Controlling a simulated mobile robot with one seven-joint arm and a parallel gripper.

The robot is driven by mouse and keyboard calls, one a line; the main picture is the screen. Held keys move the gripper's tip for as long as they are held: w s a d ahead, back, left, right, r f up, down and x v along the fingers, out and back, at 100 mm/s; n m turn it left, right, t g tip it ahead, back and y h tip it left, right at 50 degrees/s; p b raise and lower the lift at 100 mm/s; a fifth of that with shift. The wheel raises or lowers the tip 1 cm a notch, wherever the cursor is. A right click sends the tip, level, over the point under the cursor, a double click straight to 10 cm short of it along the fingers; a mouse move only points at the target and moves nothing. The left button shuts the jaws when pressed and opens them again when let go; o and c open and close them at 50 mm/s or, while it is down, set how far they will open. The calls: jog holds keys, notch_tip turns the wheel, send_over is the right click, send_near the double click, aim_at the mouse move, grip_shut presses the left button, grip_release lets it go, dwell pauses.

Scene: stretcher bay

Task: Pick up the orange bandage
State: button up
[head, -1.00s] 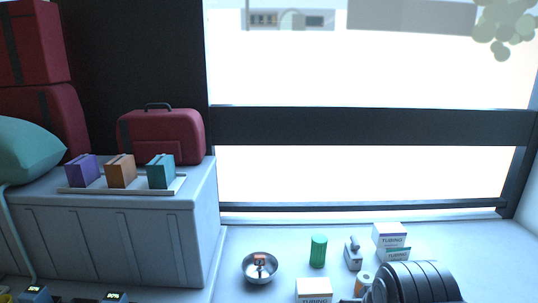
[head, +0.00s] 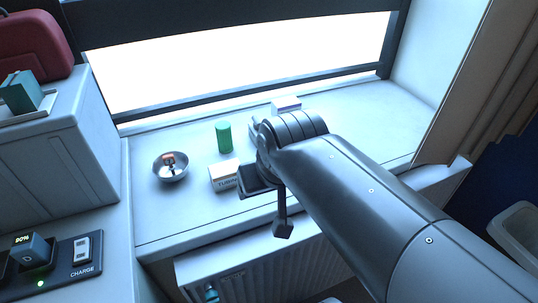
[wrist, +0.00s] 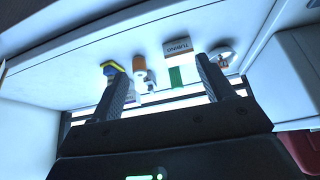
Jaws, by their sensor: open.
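An orange cylinder (wrist: 139,64) with a white end, which may be the orange bandage, shows in the wrist view on the white sill. In the head view my arm hides it. My gripper (wrist: 160,78) is open and empty, its two dark fingers apart and pointing toward the sill items. In the wrist view the orange cylinder appears between the fingers, nearer the left one, and looks apart from them. A green cylinder (head: 224,137) and a white TUBING box (head: 224,175) stand left of my gripper in the head view.
A metal bowl (head: 171,169) holds a small orange-red item. A yellow-and-blue item (wrist: 112,68) lies close beside the orange cylinder. Another white box (head: 286,105) stands behind my arm. A charger (head: 75,255) sits lower left. The sill's right part is clear.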

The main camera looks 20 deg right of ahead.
jog(key=w+d+f+m+g+h, duration=0.1)
jog(key=w+d+f+m, duration=0.15)
jog(key=w, duration=0.45)
jog(key=w+d+f+m, duration=0.1)
jog(key=w+d, duration=0.2)
jog(key=w, duration=0.5)
jog(key=w+d+f, duration=0.2)
jog(key=w+f, duration=0.2)
jog(key=w+d+f+m, duration=0.1)
jog(key=w+d+f, duration=0.2)
jog(key=w+f, duration=0.2)
jog(key=w+d+f+m+h, duration=0.1)
jog(key=w+d+f, duration=0.1)
jog(key=w+f, duration=0.2)
jog(key=shift+w+d+f+g, duration=0.15)
jog(key=shift+w+f+g, duration=0.15)
jog(key=shift+f, duration=0.45)
jog(key=shift+s+x, duration=0.2)
jog(key=shift+x, duration=2.35)
jog(key=shift+c, duration=0.4)
jog(key=c, duration=1)
jog(key=shift+o, duration=0.2)
jog(key=shift+r, duration=0.1)
